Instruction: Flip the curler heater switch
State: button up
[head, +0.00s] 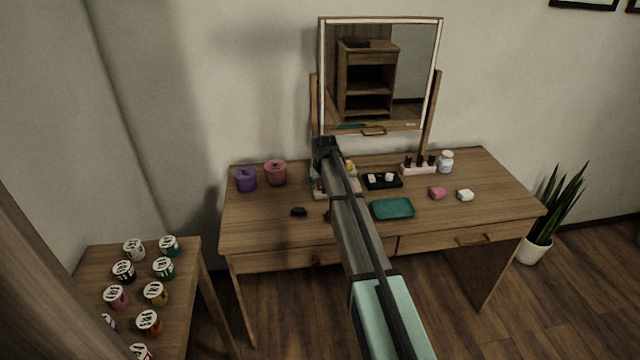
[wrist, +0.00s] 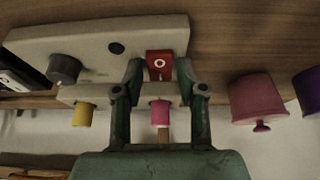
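The curler heater is a beige box (wrist: 90,45) across the upper left of the wrist view. A red switch marked with a white "O" (wrist: 159,64) is on it, with a dark round knob (wrist: 64,68) to the left. A yellow curler (wrist: 82,115) and a pink curler (wrist: 160,112) are on its lower strip. My gripper (wrist: 160,70) is open, with one finger on each side of the red switch; I cannot tell whether either touches it. In the head view my arm hides most of the heater (head: 319,194), and my gripper (head: 325,146) is above it.
A black tray (head: 383,184) and a teal tray (head: 392,209) lie to the right. The mirror (head: 380,75) rises behind.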

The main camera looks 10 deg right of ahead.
grip_shut()
jog(key=shift+w+d+r+g+p, duration=0.1)
jog(key=shift+w+r+g+p, duration=0.3)
jog(key=shift+g+p, duration=0.65)
jog(key=shift+w+f+g+p, duration=0.1)
jog(key=shift+f+g+p, duration=0.15)
jog(key=shift+g+p, duration=0.45)
jog(key=shift+f, duration=0.1)
jog(key=o, duration=0.5)
grip_release()
jog(key=shift+o, duration=0.2)
notch_tip(320, 180, up, 12)
jog(key=s, duration=0.1)
jog(key=shift+s, duration=0.2)
